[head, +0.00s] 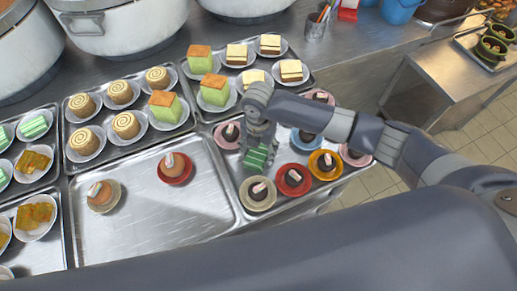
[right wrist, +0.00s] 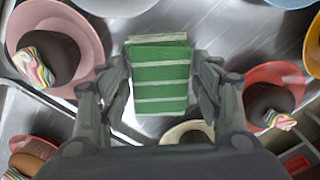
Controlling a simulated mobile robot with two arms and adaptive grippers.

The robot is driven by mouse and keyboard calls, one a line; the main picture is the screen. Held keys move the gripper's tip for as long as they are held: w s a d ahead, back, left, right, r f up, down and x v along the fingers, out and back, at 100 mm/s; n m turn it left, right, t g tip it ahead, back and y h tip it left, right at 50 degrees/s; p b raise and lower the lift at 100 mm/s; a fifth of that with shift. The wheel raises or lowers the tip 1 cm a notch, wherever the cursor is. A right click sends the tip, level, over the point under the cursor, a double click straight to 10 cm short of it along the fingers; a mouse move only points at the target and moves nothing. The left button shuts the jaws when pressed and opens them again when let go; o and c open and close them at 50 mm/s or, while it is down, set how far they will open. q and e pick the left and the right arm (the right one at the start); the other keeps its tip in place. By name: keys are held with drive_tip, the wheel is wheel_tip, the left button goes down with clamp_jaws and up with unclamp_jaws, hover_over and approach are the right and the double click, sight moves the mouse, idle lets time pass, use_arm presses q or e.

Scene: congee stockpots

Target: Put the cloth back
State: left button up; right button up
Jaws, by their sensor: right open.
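A green cloth with pale stripes, folded into a small block, shows in the head view (head: 256,158) on the right-hand metal tray among the plated cakes. It also shows in the right wrist view (right wrist: 160,80). My right gripper (head: 260,143) is above it, pointing down. In the right wrist view, the open fingers (right wrist: 163,85) stand on either side of the cloth, with a narrow gap visible beside it. The cloth's lower part is partly hidden by the gripper. My left gripper is not in view.
Colored plates with dark cakes (head: 293,181) crowd closely around the cloth. The tray to the left (head: 150,225) is mostly bare, with two plated cakes. Large pots (head: 120,25) stand behind. A cup of utensils (head: 315,28) stands at the back.

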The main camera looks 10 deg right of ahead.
sight(258, 152)
wheel_tip(258, 152, up, 12)
drive_tip(key=b, duration=0.1)
drive_tip(key=shift+s+f, duration=0.1)
drive_tip(key=shift+f, duration=0.05)
idle(0.6)
